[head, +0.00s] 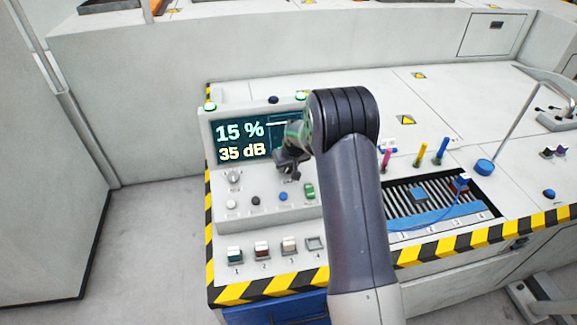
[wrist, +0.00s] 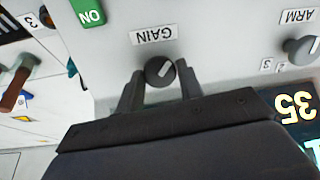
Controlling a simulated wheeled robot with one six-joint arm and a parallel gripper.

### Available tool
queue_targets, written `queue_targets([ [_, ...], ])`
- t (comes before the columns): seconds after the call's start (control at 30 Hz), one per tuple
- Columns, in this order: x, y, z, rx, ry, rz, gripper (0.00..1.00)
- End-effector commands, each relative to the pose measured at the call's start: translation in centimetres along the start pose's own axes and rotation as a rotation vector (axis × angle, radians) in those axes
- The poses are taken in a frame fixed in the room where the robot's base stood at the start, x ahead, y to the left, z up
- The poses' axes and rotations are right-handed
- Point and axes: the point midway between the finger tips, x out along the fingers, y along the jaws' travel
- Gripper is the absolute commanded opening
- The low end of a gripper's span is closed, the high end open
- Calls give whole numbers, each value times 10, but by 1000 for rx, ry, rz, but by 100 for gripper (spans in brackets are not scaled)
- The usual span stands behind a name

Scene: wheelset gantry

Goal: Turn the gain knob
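The gain knob (wrist: 159,71) is a round dark knob with a pale pointer line, below the upside-down GAIN label (wrist: 154,35) in the wrist view. My gripper (wrist: 160,76) is open, with one finger on each side of the knob. A gap shows between each finger and the knob, so neither visibly touches it. In the head view my gripper (head: 289,170) is over the console's right part and hides the gain knob. The display (head: 241,140) reads 15 % and 35 dB.
The ARM knob (head: 234,177) is left of my gripper, and a green ON switch (head: 309,191) is below right. Small round buttons (head: 255,200) line the console beneath. Colored pens (head: 421,155) and a slotted tray (head: 436,215) are to the right.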

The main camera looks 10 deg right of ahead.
Motion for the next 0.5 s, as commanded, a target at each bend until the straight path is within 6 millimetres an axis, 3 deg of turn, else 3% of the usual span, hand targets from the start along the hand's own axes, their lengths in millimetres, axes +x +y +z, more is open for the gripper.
queue_targets([
  [0.27, 0, 0, 0, 0, 0, 0, 12],
  [0.5, 1, 0, 0, 16, 1, -1, 11],
])
